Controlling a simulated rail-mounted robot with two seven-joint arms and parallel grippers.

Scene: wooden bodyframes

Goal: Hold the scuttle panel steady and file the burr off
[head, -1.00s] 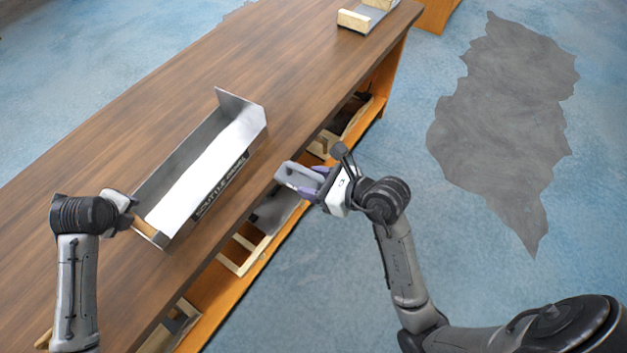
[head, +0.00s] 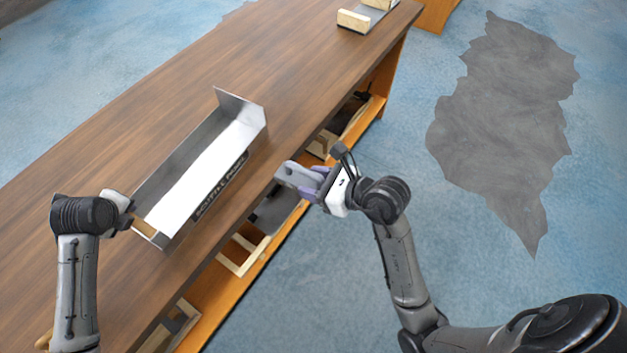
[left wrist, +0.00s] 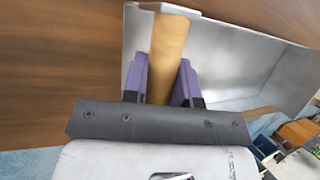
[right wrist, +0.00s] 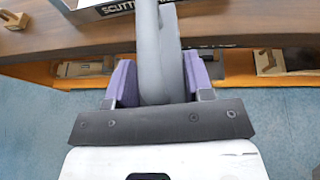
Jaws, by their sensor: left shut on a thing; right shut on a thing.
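The scuttle panel (head: 190,192), a silver metal tray labelled along its near side, lies on the wooden bench. It has a raised end plate at its far end. My left gripper (left wrist: 162,80) is shut on a wooden strip (left wrist: 168,45) at the panel's near left end. My right gripper (right wrist: 160,78) is shut on a grey rounded tool (right wrist: 158,45), seemingly the file, and holds it beyond the bench's edge, apart from the panel. The tool also shows in the head view (head: 297,174). I cannot make out a burr.
The bench top (head: 130,130) is clear around the panel. Wooden frames lie on the shelf (head: 232,300) under the bench. A wood-and-metal piece (head: 354,20) sits at the bench's far end. Open blue floor (head: 330,290) lies to the right.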

